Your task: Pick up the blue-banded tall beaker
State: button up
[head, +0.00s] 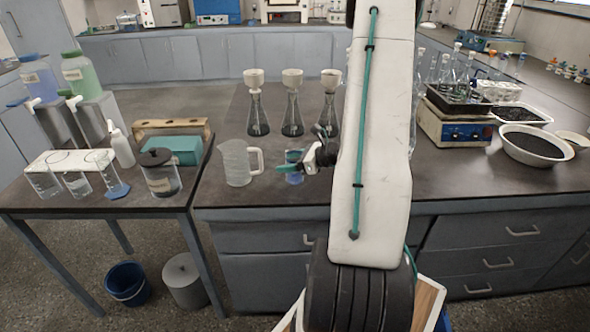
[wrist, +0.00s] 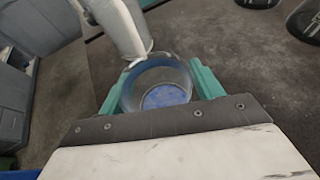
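The blue-banded beaker (head: 295,178) stands on the dark bench, right of the white jug, partly hidden by my gripper. In the wrist view I look into its round clear mouth, with blue low inside (wrist: 166,97). My gripper (head: 292,160) has its teal fingers on either side of the beaker, also seen in the wrist view (wrist: 160,85). I see no clear gap between fingers and glass. Whether they press on it I cannot tell.
The white jug (head: 237,163) stands close to the left of my gripper. Several funnel-topped flasks (head: 291,115) stand behind. A balance-like box (head: 456,128) and a white bowl (head: 536,146) are on the right. A side table (head: 110,205) with smaller beakers is on the left.

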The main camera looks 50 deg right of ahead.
aim_at(287, 153)
jog(key=c, duration=0.8)
jog(key=shift+r, duration=0.1)
jog(key=shift+r, duration=1.45)
jog(key=shift+s+r, duration=0.1)
jog(key=shift+r, duration=0.2)
jog(key=s+a+r, duration=0.1)
jog(key=s+a, duration=0.5)
jog(key=s, duration=0.8)
jog(key=shift+s+a+r, duration=0.1)
jog(key=shift+a+r, duration=0.05)
jog(key=shift+r, duration=1.2)
jog(key=shift+s+a+r, duration=0.1)
jog(key=shift+a+r, duration=0.05)
jog(key=shift+r, duration=1.15)
